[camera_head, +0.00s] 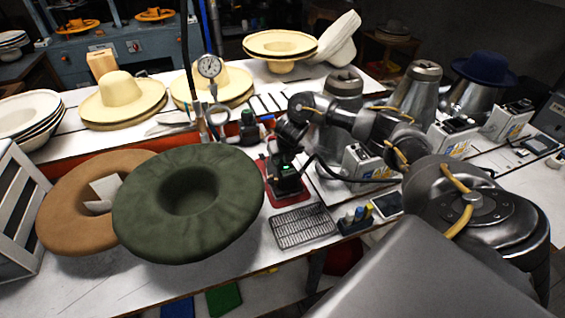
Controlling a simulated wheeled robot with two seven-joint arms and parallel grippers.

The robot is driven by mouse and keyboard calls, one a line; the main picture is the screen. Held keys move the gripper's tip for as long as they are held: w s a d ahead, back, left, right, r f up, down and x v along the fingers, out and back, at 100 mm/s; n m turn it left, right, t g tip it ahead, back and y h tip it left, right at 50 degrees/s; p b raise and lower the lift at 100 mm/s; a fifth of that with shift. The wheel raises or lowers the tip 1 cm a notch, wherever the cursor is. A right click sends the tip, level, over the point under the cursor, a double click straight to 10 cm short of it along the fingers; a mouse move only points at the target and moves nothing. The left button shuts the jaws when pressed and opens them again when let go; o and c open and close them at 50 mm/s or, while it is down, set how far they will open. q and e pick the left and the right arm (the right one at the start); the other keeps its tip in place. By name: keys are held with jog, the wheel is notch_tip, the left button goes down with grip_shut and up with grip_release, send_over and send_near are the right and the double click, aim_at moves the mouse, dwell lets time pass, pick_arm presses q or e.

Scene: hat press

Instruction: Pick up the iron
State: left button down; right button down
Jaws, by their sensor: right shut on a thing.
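The iron (286,180) is a dark, compact tool with a small green light. It is at the red mat (289,201) in the middle of the white worktable. My right gripper (287,147) reaches in from the right and is shut on the iron's upper part. The fingers are dark and small here, and I cannot tell whether the iron's base touches the mat. My left gripper is not in view.
A green hat (145,210) and a brown hat (70,190) lie left of the iron. A metal rack (303,227) and a small bottle holder (355,222) stand in front. A pressure gauge (209,66) rises behind. Cream hats (119,88) line the back.

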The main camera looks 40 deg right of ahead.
jog(key=shift+w+r, duration=0.1)
jog(key=shift+r, duration=0.15)
jog(key=shift+w+r, duration=0.1)
jog(key=shift+r, duration=0.15)
jog(key=v, duration=0.4)
jog(key=shift+d+r, duration=0.3)
jog(key=shift+r, duration=0.1)
jog(key=s+r+p, duration=0.1)
jog(key=s+r, duration=0.1)
jog(key=r, duration=0.1)
jog(key=shift+s+d+r+p, duration=0.1)
jog(key=shift+s+r+p, duration=0.15)
jog(key=shift+s+p, duration=0.15)
jog(key=s+r+p, duration=0.1)
jog(key=s+r, duration=0.3)
jog(key=s, duration=0.6)
jog(key=shift+p, duration=0.35)
jog(key=shift+r, duration=0.25)
notch_tip(320, 180, up, 6)
jog(key=p, duration=0.6)
jog(key=shift+f+p, duration=0.1)
jog(key=shift+p, duration=0.25)
